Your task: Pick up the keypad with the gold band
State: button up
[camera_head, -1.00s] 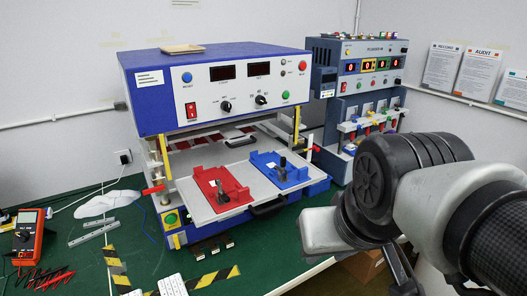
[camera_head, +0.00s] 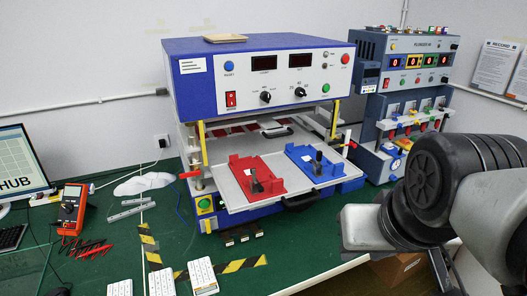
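Three white keypads with rows of keys lie at the bottom edge of the picture on the green table: a left one (camera_head: 120,288), a middle one (camera_head: 162,282) and a right one (camera_head: 202,274). The left and middle ones are cut off by the frame. My arm shows at the right, but my gripper is not in view.
A blue test machine (camera_head: 262,83) with a pulled-out tray holding a red fixture (camera_head: 256,177) and a blue fixture (camera_head: 317,162) fills the middle. A second grey-blue machine (camera_head: 405,85) stands right. An orange multimeter (camera_head: 71,208) and a monitor (camera_head: 20,165) are left. Striped tape (camera_head: 240,265) marks the table.

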aim_at(203, 280)
jog(key=i+j+u, duration=0.25)
jog(key=j+u, duration=0.2)
jog(key=i+j+u, duration=0.25)
jog(key=u, duration=0.15)
jog(key=j, duration=0.1)
